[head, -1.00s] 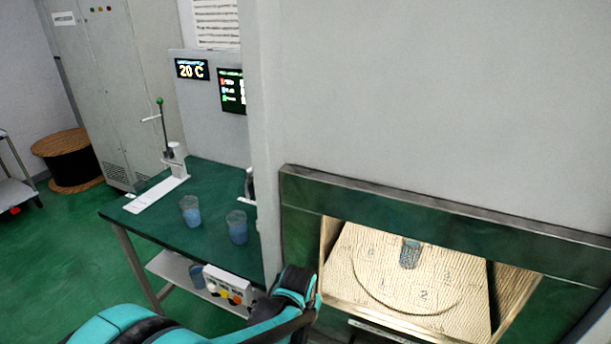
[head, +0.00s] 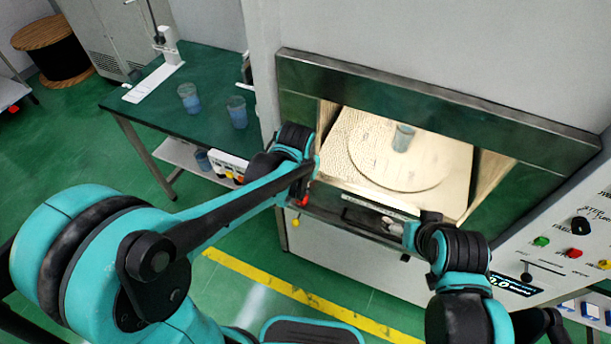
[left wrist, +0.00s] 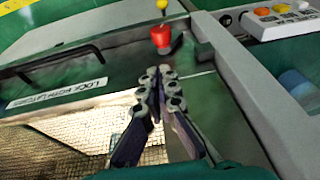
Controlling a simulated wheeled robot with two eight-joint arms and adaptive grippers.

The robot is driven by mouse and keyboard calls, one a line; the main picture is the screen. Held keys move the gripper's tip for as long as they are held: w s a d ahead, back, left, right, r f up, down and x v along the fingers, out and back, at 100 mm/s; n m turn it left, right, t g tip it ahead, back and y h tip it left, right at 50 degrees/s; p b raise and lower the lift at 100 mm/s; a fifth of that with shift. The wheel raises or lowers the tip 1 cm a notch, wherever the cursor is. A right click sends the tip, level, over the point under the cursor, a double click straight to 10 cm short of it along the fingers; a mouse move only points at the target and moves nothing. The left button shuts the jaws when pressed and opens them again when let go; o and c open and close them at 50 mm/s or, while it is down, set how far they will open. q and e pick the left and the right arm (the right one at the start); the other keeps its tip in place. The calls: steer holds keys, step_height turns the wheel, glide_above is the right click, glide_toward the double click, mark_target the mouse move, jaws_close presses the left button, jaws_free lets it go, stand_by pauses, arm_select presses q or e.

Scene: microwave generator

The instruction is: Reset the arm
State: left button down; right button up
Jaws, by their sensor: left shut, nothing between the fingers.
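My left arm reaches in from the left in the head view, its wrist in front of the left edge of the open microwave chamber (head: 345,190). In the left wrist view my left gripper (left wrist: 158,75) is shut and empty, its fingertips close together below a red knob (left wrist: 162,38). My right arm's dark wrist (head: 460,248) is in front of the chamber's lower right side.
A beaker (head: 403,138) stands on the round plate in the chamber. A green table (head: 150,105) at left holds two blue-filled beakers (head: 188,97) (head: 237,112). A control panel (head: 560,240) is at right. Green floor (head: 60,145) is open at left.

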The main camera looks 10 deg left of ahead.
arm_select(q)
steer(key=p+v, duration=0.1)
steer(key=v, duration=0.3)
steer(key=shift+r, duration=0.3)
steer(key=shift+a, duration=0.1)
steer(key=s+a+n+t+b, duration=0.3)
steer(key=s+a+b, duration=0.2)
steer(key=s+a, duration=0.5)
steer(key=shift+s+f+t, duration=0.15)
steer(key=shift+s+t, duration=0.25)
steer(key=shift+s, duration=1.1)
steer(key=shift+d, duration=0.1)
